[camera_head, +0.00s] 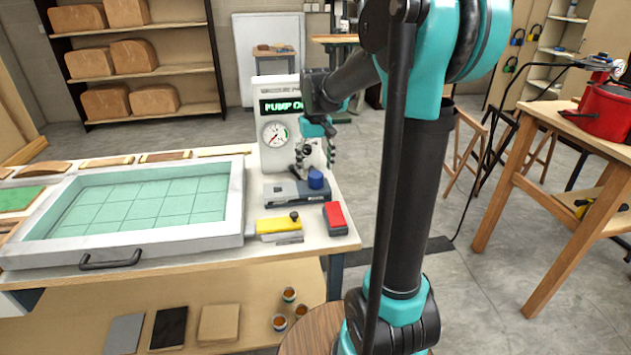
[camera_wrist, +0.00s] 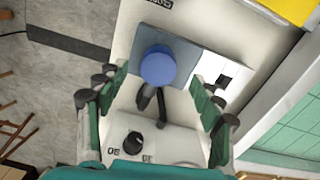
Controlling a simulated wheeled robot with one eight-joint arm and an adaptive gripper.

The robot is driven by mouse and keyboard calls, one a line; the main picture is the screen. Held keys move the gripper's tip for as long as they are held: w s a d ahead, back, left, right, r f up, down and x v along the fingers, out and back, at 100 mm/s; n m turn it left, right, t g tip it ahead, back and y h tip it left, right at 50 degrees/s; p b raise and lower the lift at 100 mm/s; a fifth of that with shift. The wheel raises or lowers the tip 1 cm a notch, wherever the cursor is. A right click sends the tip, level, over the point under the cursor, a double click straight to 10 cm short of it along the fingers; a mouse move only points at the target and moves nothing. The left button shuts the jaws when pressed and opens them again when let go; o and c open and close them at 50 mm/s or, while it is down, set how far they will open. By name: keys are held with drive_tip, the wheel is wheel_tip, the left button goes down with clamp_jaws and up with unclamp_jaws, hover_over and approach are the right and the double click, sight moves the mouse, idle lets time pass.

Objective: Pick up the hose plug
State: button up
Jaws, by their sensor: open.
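A blue round-topped piece (camera_head: 316,178), which looks like the hose plug, stands on a grey box (camera_head: 288,191) in front of the pump unit. My gripper (camera_head: 317,157) is open, pointing down above the blue piece. In the wrist view its two green-padded fingers (camera_wrist: 160,92) are spread wide with nothing between the pads. The lower part of the blue piece is hidden from above.
The white pump unit (camera_head: 279,122) with gauge and display stands close behind my gripper. A yellow block (camera_head: 278,226) and a red-topped block (camera_head: 335,217) lie in front. A white-framed tray (camera_head: 238,203) with a green grid fills the table's left.

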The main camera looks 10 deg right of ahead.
drive_tip(key=f, duration=0.5)
drive_tip(key=shift+w, duration=0.2)
drive_tip(key=c, duration=1.3)
wheel_tip(320, 180, up, 20)
drive_tip(key=shift+f, duration=0.1)
approach(315, 174)
drive_tip(key=shift+f, duration=2.65)
